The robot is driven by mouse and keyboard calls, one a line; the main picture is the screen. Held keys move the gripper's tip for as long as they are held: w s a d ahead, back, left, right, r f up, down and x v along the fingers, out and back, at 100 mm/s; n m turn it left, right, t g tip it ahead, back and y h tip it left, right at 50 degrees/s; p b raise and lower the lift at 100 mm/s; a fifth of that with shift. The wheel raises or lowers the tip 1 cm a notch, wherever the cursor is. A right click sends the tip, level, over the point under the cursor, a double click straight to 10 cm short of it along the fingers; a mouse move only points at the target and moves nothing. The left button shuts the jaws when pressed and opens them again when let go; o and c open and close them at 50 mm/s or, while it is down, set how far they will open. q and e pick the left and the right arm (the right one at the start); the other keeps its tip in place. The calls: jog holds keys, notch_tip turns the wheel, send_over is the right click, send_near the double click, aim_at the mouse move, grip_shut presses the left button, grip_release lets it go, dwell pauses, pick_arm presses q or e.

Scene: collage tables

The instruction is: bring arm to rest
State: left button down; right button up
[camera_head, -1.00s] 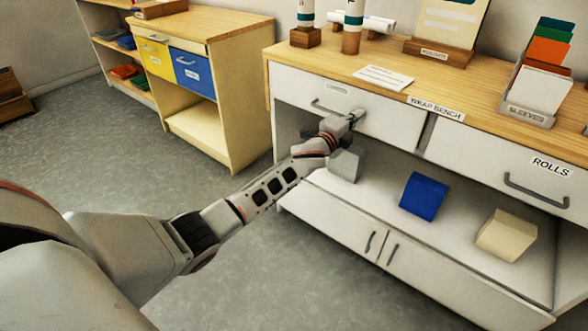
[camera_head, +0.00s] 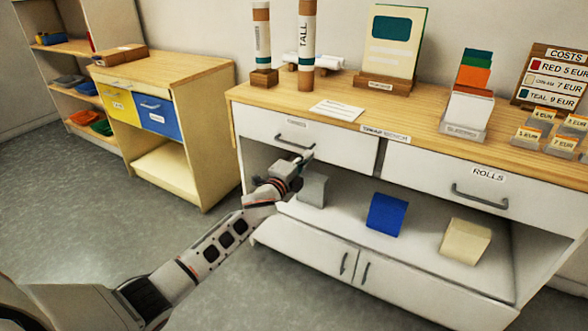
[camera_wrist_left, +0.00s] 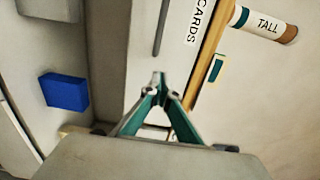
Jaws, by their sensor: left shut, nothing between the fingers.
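My left gripper (camera_head: 305,159) is in front of the wrap bench, by the right end of the handle (camera_head: 290,142) of its upper left drawer (camera_head: 345,150). Whether it touches the handle cannot be told. In the left wrist view its teal and grey fingers (camera_wrist_left: 158,80) come together at the tips with nothing between them. My left arm reaches in from the lower left. My right gripper is not in view.
A grey block (camera_head: 312,188), a blue block (camera_head: 387,214) and a cream block (camera_head: 466,241) sit on the open shelf. Tubes, a card stand and sleeves (camera_head: 470,105) stand on the bench top (camera_head: 440,140). A yellow-and-blue drawer cabinet (camera_head: 205,135) is left; grey floor (camera_head: 70,210) is clear.

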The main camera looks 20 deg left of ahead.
pick_arm(q)
jog(key=s+d+f+n+g+p, duration=0.2)
jog(key=s+f+n, duration=0.3)
jog(key=s, duration=1.2)
jog(key=s+d+f+n+g+p, duration=0.3)
jog(key=s+d+f+n+p, duration=0.2)
jog(key=s, duration=1.3)
jog(key=s+d+f+n+g+h+p, duration=0.1)
jog(key=s+f, duration=0.6)
jog(key=s, duration=1.1)
jog(key=d+n+g+p, duration=0.1)
jog(key=d+n+p, duration=0.1)
jog(key=d+n, duration=0.1)
jog(key=shift+n, duration=0.4)
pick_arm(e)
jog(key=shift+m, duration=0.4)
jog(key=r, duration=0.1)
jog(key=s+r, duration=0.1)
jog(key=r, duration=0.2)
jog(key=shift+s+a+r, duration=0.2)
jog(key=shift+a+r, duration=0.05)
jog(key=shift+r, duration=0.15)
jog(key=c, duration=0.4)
pick_arm(q)
jog(key=shift+w+d+f, duration=0.1)
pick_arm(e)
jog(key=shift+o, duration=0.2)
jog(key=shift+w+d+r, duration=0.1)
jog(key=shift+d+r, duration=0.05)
